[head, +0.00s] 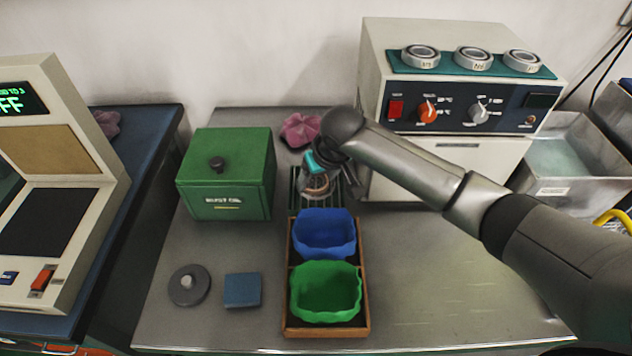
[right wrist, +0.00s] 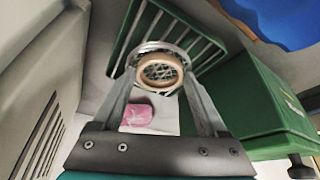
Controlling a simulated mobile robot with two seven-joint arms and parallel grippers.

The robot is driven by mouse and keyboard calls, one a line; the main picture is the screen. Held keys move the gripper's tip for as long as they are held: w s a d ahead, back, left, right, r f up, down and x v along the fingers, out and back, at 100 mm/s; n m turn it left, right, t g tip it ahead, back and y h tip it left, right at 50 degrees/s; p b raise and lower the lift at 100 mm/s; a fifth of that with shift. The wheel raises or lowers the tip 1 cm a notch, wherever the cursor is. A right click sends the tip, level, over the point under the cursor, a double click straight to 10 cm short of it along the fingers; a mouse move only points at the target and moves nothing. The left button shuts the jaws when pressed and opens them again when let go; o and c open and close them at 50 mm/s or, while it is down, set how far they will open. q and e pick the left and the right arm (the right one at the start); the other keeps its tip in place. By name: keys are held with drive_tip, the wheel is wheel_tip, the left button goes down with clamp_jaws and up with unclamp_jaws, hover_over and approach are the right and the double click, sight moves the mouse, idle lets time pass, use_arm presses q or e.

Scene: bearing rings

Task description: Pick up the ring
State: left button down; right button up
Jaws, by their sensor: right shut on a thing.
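My right gripper (head: 324,178) is shut on a ring (head: 315,185) over the green slatted rack (head: 297,184) behind the blue bin. In the right wrist view the ring (right wrist: 159,70) sits between the two fingertips (right wrist: 161,76). It has a silvery outer edge and a tan inner band, and the green rack (right wrist: 128,38) lies behind it. I cannot tell whether the ring still touches the rack. Three more rings (head: 420,56) (head: 473,58) (head: 522,61) stand on a teal mat on the machine. My left gripper is not in view.
A green box (head: 228,172) stands left of the rack. A wooden tray (head: 289,300) holds a blue bin (head: 323,240) and a green bin (head: 325,300). The control machine (head: 450,165) is close on the right. A pink cloth (head: 299,130) lies behind. The bench's front right is clear.

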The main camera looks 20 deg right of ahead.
sight(318, 184)
drive_tip(key=shift+s+d+f, duration=0.15)
drive_tip(key=shift+s+f, duration=0.15)
drive_tip(key=shift+f, duration=0.2)
drive_tip(key=c, duration=0.3)
drive_tip(key=r+p, duration=0.1)
drive_tip(key=r, duration=0.6)
drive_tip(key=r+p, duration=0.2)
drive_tip(key=r, duration=0.4)
drive_tip(key=r+p, duration=0.2)
drive_tip(key=r, duration=0.5)
drive_tip(key=shift+w+r, duration=0.3)
drive_tip(key=shift+r, duration=0.05)
drive_tip(key=shift+c, duration=0.3)
